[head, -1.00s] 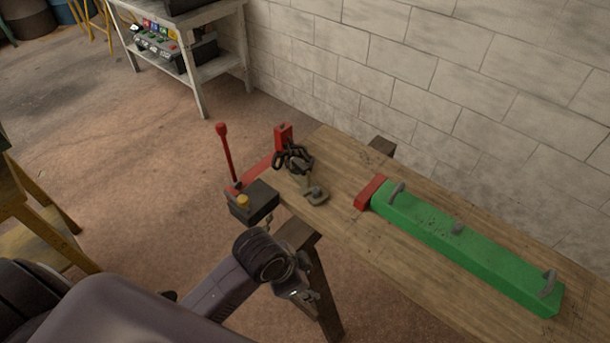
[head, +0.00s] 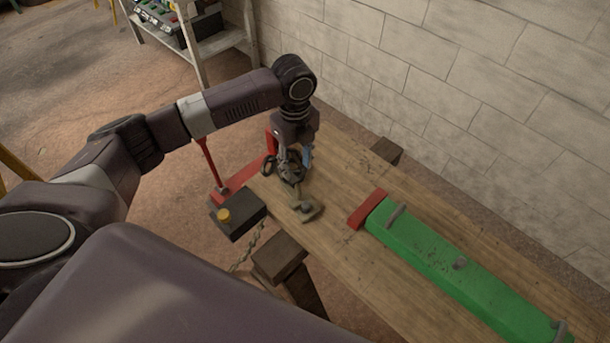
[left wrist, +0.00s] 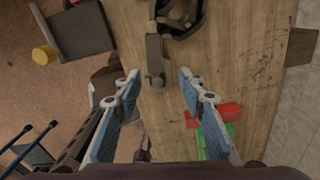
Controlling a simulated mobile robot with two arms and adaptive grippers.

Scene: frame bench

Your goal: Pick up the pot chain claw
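The pot chain claw (head: 307,211), a dark metal piece with a chain-like loop and a greyish arm ending in a flat foot, lies on the left end of the wooden bench. In the left wrist view its arm (left wrist: 154,60) points down between the fingertips, with the black loop at the top edge. My left gripper (head: 290,158) hangs over the claw's loop end in the head view and partly hides it. In the left wrist view the left gripper (left wrist: 157,76) is open, its blue-padded fingers apart with nothing gripped. My right gripper is not in view.
A green beam (head: 440,255) with grey handles and a red end block (head: 368,209) lies right of the claw on the bench (head: 345,170). A dark box with a yellow knob (head: 238,214) and a red bracket stand at the left end. A block wall rises behind.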

